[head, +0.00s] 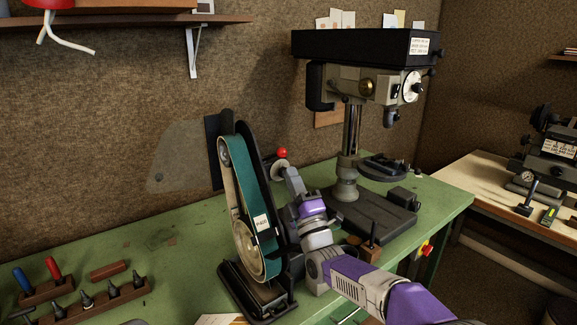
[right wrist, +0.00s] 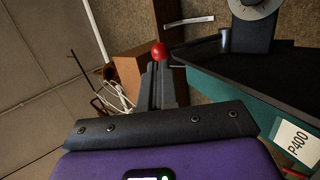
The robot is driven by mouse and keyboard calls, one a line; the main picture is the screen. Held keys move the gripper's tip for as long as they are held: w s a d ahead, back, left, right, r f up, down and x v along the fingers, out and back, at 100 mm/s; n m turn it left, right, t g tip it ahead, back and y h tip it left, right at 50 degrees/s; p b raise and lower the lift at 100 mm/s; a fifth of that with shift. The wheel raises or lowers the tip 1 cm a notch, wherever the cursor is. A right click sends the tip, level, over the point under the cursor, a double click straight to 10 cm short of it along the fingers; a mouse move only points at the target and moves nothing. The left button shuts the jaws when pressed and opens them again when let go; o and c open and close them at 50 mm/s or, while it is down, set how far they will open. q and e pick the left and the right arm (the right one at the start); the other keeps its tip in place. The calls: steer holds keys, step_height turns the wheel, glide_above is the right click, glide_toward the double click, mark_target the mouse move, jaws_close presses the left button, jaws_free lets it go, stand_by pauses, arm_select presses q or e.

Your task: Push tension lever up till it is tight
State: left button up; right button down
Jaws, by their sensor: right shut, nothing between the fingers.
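The belt sander (head: 250,215) stands on the green bench with a teal belt, which shows at the right of the right wrist view (right wrist: 235,95). Its tension lever ends in a red ball knob (head: 282,153), on the sander's right side near the top. My right gripper (head: 285,172) is shut and empty, with its tips just below the knob. In the right wrist view the red knob (right wrist: 159,53) sits right at the tips of the shut fingers (right wrist: 160,75); I cannot tell whether they touch. My left gripper is not in view.
A drill press (head: 348,190) stands on the green bench (head: 150,235) to the right of the sander. A wooden tool rack (head: 85,300) is at the front left. A small wooden block with a dark peg (head: 371,250) is near my right forearm.

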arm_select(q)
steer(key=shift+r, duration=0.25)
arm_select(e)
steer(key=shift+x, duration=1.65)
arm_select(q)
steer(key=shift+p, duration=0.3)
